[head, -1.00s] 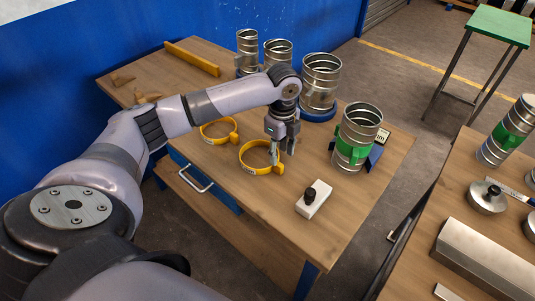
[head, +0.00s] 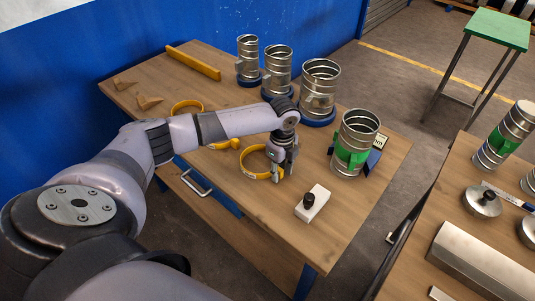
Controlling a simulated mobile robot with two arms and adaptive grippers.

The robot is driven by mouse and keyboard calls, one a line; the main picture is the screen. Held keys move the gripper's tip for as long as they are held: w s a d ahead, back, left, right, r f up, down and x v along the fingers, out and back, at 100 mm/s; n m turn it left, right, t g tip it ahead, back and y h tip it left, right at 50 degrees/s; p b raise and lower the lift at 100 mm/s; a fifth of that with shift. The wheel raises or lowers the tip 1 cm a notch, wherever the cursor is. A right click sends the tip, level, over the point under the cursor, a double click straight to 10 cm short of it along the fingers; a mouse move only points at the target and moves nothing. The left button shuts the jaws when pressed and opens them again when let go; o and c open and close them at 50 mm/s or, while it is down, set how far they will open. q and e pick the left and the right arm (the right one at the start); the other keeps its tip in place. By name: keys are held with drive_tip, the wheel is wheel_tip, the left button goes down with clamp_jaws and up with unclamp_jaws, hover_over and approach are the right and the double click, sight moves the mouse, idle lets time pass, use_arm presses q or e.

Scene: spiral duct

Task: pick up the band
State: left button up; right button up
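A yellow ring-shaped band (head: 246,170) lies on the wooden bench, with its clamp lug on the right side. My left gripper (head: 281,173) points down at the right side of this band, close to the lug. Its fingers look apart, and whether they touch the band is not clear. A second yellow band (head: 225,145) lies behind, mostly hidden by my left arm. Another yellow arc (head: 187,105) shows beyond the arm. My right gripper is out of view.
A spiral duct with a green band (head: 352,150) stands right of the gripper. A white block with a black knob (head: 312,203) sits in front. Several metal ducts (head: 320,85) stand along the back. A yellow bar (head: 193,62) lies at the far left.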

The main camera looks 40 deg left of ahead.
use_arm(q)
clamp_jaws()
drive_tip(key=shift+r, duration=0.1)
idle(0.4)
